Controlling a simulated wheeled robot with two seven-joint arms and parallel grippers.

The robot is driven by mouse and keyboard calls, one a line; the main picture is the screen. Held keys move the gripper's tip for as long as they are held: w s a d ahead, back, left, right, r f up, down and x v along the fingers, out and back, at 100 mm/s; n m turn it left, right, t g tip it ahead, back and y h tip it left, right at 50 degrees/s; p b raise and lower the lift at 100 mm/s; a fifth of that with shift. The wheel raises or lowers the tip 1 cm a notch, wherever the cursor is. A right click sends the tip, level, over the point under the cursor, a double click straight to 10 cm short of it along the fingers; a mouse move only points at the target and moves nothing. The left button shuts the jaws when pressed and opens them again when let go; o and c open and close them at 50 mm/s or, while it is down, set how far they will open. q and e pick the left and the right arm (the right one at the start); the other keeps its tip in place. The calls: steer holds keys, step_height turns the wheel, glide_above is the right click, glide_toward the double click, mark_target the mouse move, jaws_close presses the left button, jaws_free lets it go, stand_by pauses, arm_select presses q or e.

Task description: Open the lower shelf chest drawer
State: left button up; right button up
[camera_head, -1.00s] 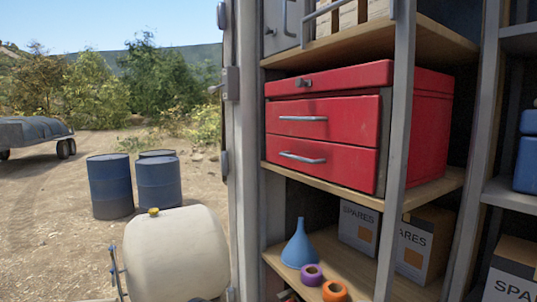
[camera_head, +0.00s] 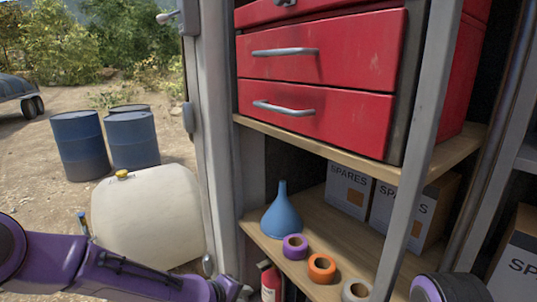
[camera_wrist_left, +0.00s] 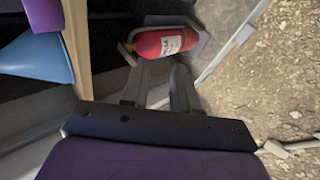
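The red chest (camera_head: 458,95) stands on a wooden shelf in the head view. Its lower drawer (camera_head: 350,120) is shut flush, with a grey bar handle (camera_head: 283,108) on the left part of its front. The drawer above it (camera_head: 345,55) is also shut. My left arm comes in from the lower left, well below the drawer. In the left wrist view my left gripper (camera_wrist_left: 161,68) has its fingers apart and empty, in front of a red extinguisher (camera_wrist_left: 165,43). My right gripper is out of view; only a purple part of my right arm shows at the lower right.
A grey post (camera_head: 420,150) crosses before the chest's right side. The shelf below holds a blue funnel (camera_head: 282,212), tape rolls (camera_head: 321,267) and SPARES boxes (camera_head: 347,190). A white tank (camera_head: 147,215) and blue barrels (camera_head: 78,145) stand outside to the left.

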mark_target(267, 107)
arm_select(q)
steer(key=w+d+r+t+h, duration=0.1)
steer(key=w+r+h, duration=0.15)
steer(key=r, duration=0.75)
steer(key=w+d+r+h, duration=0.1)
steer(key=w+r, duration=0.3)
steer(key=r, duration=0.7)
steer(key=s+a+r+m+h+b, duration=0.1)
steer(key=s+r+h, duration=0.15)
steer(key=r, duration=1.15)
steer(key=s+a+r+m+h, duration=0.15)
steer(key=s+r, duration=0.25)
steer(key=r, duration=1.1)
steer(key=shift+t+y, duration=0.4)
steer(key=shift+y, duration=0.05)
steer(key=p+x, duration=0.2)
steer(key=x, duration=0.7)
steer(key=shift+w+a, duration=0.1)
steer(key=shift+a, duration=0.05)
steer(key=shift+w+d+f, duration=0.25)
steer(key=shift+w+d, duration=0.15)
steer(key=shift+d, duration=0.05)
jaws_close()
